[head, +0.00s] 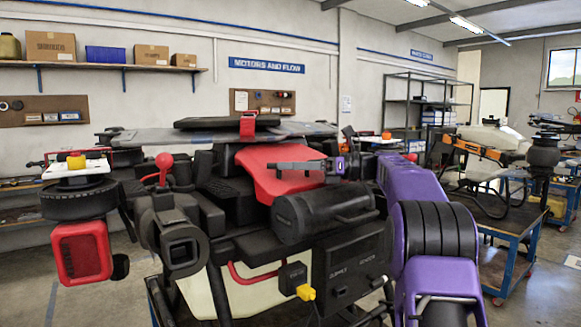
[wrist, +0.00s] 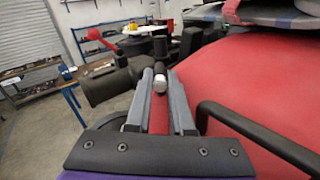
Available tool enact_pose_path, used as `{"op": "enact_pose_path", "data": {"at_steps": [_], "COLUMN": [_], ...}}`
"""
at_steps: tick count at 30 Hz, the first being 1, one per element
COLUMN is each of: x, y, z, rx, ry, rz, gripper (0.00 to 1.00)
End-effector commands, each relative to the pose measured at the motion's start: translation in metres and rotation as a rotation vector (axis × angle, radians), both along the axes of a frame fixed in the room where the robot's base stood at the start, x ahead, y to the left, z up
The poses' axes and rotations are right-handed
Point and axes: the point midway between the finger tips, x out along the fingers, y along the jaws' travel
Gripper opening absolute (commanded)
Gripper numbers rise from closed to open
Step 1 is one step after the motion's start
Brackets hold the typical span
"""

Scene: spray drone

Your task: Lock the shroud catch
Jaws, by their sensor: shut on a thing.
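The red shroud (head: 262,182) covers the top of the drone body. It fills the right of the wrist view as a broad red surface (wrist: 265,85). My gripper (head: 285,165) reaches in from the right, at the shroud's front side. In the wrist view its two grey fingers (wrist: 162,85) are closed around a narrow red bar (wrist: 159,115), which appears to be the shroud catch lever. A pale rounded tip (wrist: 159,73) shows between the fingertips. The fingers hide most of the catch, so I cannot tell whether it is latched.
A black curved handle (wrist: 262,138) runs along the shroud beside my gripper. A black cylinder (head: 325,210) lies below it in the head view. A dark lens housing (head: 180,245) and red-capped knob (head: 164,162) stand to the left. Another drone (head: 490,145) sits on a blue bench behind.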

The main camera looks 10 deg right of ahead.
Motion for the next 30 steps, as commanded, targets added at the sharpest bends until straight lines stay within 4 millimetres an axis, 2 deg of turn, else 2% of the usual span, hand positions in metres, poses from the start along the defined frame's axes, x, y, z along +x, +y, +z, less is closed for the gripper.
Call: {"op": "enact_pose_path", "data": {"at_steps": [1, 2, 6, 20, 30], "x": [-0.0001, -0.0001, 0.0000, 0.0000, -0.0044], "y": [0.0009, 0.0009, 0.0008, 0.0003, 0.0027], "z": [0.0006, 0.0006, 0.0005, 0.0005, 0.0006], "rx": [0.001, 0.001, 0.001, 0.000, -0.001], "ry": [0.000, 0.000, 0.000, -0.001, 0.002], "rz": [0.001, 0.001, 0.001, -0.010, -0.140], "gripper": [0.00, 0.26, 0.50, 0.50, 0.50]}}
